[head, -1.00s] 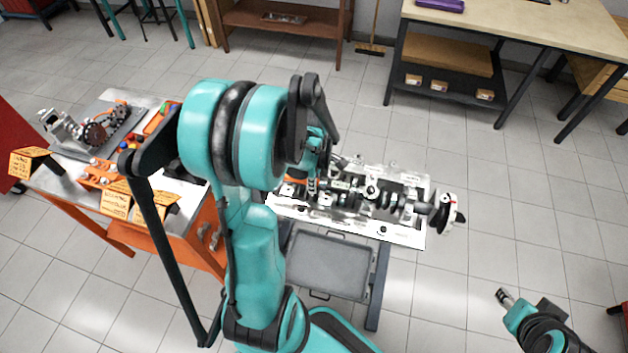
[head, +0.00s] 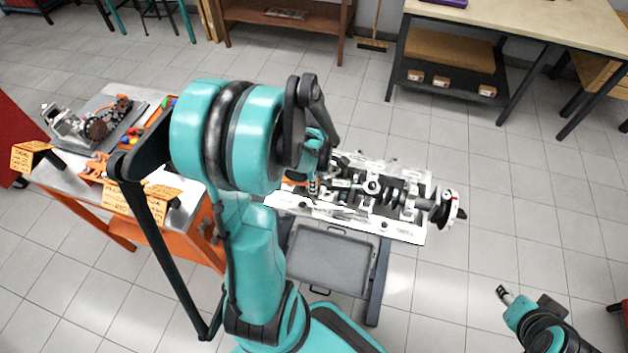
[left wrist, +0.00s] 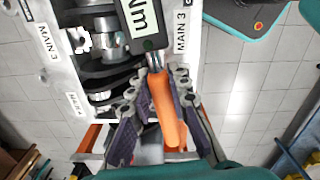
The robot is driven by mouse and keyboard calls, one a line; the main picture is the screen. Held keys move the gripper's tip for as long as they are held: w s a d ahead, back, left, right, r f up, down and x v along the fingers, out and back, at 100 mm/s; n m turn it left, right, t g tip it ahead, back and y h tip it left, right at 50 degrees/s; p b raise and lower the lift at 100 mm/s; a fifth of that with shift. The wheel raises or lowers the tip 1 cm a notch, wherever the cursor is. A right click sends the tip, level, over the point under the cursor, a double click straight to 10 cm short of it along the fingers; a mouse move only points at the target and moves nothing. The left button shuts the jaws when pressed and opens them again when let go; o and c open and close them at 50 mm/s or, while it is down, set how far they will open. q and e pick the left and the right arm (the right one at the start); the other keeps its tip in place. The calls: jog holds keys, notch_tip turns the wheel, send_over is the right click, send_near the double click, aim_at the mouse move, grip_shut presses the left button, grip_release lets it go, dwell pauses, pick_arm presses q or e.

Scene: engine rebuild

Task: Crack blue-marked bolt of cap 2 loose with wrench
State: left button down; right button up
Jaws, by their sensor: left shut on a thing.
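My left gripper (left wrist: 155,83) is shut on the orange handle (left wrist: 166,112) of a wrench. The wrench's dark head housing with a display marked "Nm" (left wrist: 141,22) lies over the engine block (left wrist: 186,62), between two "MAIN 3" labels. The wrench's working end is out of view. In the head view the engine block (head: 405,235) lies on a stand, with the crankshaft showing; my left arm hides most of the left gripper there. I cannot make out cap 2 or its blue-marked bolt. My right gripper (head: 504,294) is at the lower right, away from the engine; its opening is unclear.
A grey tray (head: 325,262) sits low under the engine. An orange cart (head: 190,240) with parts and signs stands left. A crank pulley (head: 447,209) sticks out at the engine's right end. A workbench (head: 520,25) is at the back right.

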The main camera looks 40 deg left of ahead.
pick_arm(q)
jog(key=shift+s+d+n, duration=0.3)
jog(key=shift+s+n, duration=0.1)
dwell(0.3)
jog(key=shift+s+d+n, duration=0.5)
jog(key=shift+s, duration=0.05)
jog(key=shift+w+a+m+b, duration=0.3)
jog(key=shift+w+a+m, duration=0.25)
jog(key=shift+w+m, duration=0.05)
dwell(0.7)
jog(key=shift+r+p, duration=0.85)
jog(key=shift+r, duration=0.5)
dwell(2.9)
jog(key=shift+r+p, duration=1.05)
jog(key=shift+r, duration=0.4)
